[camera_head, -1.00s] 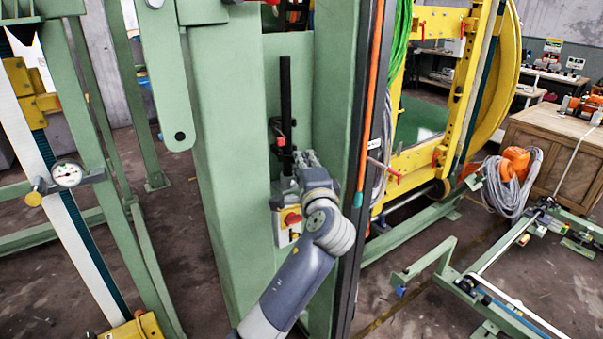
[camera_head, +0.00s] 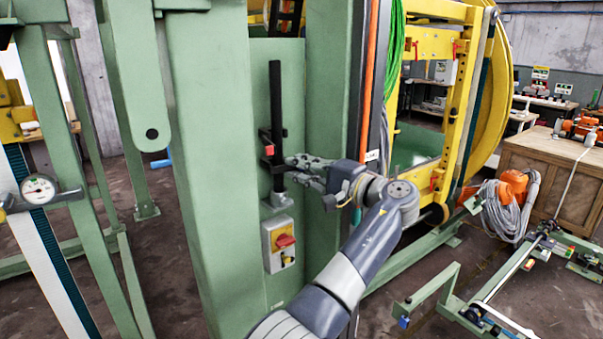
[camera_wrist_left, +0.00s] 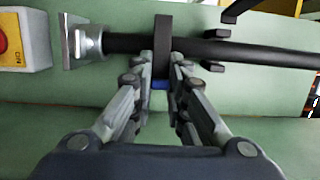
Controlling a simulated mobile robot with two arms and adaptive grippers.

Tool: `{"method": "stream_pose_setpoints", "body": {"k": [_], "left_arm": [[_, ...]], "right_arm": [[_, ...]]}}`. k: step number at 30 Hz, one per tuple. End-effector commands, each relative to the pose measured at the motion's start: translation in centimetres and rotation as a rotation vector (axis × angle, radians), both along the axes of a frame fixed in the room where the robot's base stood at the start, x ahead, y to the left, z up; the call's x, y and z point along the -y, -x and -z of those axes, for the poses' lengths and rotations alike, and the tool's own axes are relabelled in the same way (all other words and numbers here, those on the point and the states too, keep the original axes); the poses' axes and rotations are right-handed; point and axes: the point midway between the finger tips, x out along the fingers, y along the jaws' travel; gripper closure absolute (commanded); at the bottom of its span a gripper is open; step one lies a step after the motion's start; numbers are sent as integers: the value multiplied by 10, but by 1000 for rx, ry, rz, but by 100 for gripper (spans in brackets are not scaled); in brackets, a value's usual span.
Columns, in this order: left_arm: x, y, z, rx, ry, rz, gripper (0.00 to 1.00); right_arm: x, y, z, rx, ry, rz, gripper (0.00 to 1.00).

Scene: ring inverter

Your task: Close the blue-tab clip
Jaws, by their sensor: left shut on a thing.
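The blue-tab clip is a black bar across a black pole in the left wrist view (camera_wrist_left: 163,38). Its small blue tab (camera_wrist_left: 160,85) sits between my left fingertips. My left gripper (camera_head: 290,169) comes to the clip from the right in the head view, and its fingers are shut on the tab end. The left wrist view shows the same fingers (camera_wrist_left: 161,75) on both sides of the tab. The black pole (camera_head: 275,100) stands upright against the green column. In the head view the fingers hide the blue tab. My right gripper is not in view.
A red-tabbed black clip (camera_head: 267,150) sits on the pole just above my fingers. A switch box with a red knob (camera_head: 279,244) is below them. Orange and black strips (camera_head: 367,75) run down the column's right edge. A dial gauge (camera_head: 39,190) is at the left.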

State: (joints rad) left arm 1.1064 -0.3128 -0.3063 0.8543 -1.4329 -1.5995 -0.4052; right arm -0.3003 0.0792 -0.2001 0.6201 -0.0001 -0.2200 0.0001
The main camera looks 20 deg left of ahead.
Motion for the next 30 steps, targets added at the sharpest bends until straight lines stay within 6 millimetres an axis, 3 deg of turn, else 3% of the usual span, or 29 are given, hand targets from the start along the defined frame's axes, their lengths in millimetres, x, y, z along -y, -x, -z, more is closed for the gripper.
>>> {"method": "stream_pose_setpoints", "body": {"k": [22, 23, 25, 30], "left_arm": [[0, 0, 1, -2, 1, -52, 100], [0, 0, 1, -2, 1, -52, 81], [0, 0, 1, -2, 1, -52, 66], [-1, 0, 0, 0, 1, -52, 65]], "right_arm": [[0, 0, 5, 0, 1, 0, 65], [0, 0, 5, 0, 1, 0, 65], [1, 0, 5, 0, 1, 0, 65], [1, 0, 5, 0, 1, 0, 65]]}}
